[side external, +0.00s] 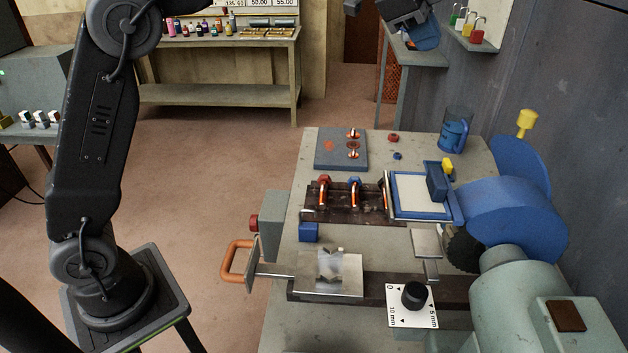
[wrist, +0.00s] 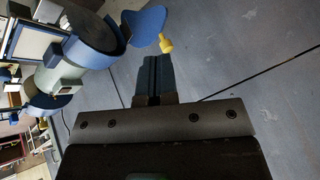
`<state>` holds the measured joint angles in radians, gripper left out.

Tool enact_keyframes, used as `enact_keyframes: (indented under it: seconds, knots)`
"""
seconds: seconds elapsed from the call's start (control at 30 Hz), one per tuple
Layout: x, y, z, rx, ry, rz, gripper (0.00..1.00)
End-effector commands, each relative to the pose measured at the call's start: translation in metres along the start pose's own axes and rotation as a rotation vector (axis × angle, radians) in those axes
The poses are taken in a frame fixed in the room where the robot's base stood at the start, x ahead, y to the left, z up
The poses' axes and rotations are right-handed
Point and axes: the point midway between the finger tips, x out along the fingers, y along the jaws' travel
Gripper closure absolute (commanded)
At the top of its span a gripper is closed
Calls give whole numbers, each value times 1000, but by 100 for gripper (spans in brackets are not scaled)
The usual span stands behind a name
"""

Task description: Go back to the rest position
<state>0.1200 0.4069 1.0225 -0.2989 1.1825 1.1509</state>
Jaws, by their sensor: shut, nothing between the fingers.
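My gripper (wrist: 151,60) shows in the wrist view with its dark blue fingers together and nothing between them. Short copper-coloured pipes with red (side external: 323,182), blue (side external: 355,182) and dark ends stand in a dark rack on the bench (side external: 285,330). The fingertips are hard to make out in the side external view.
A blue-grey plate (side external: 326,160) lies at the back of the bench. A yellow knob (side external: 526,120) also shows in the wrist view (wrist: 166,46). A grey wall (side external: 560,90) stands at the right.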

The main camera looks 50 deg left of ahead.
Motion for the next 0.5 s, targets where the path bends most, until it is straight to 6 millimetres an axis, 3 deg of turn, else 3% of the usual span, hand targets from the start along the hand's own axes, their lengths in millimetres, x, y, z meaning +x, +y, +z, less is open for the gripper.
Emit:
enact_keyframes:
  seconds: [0.03,0.2,0.5]
  knots:
    - [-18,12,11,-74,-19,-14,100]
    - [-54,60,53,-326,-82,-59,100]
    - [-83,172,142,-752,-166,-167,100]
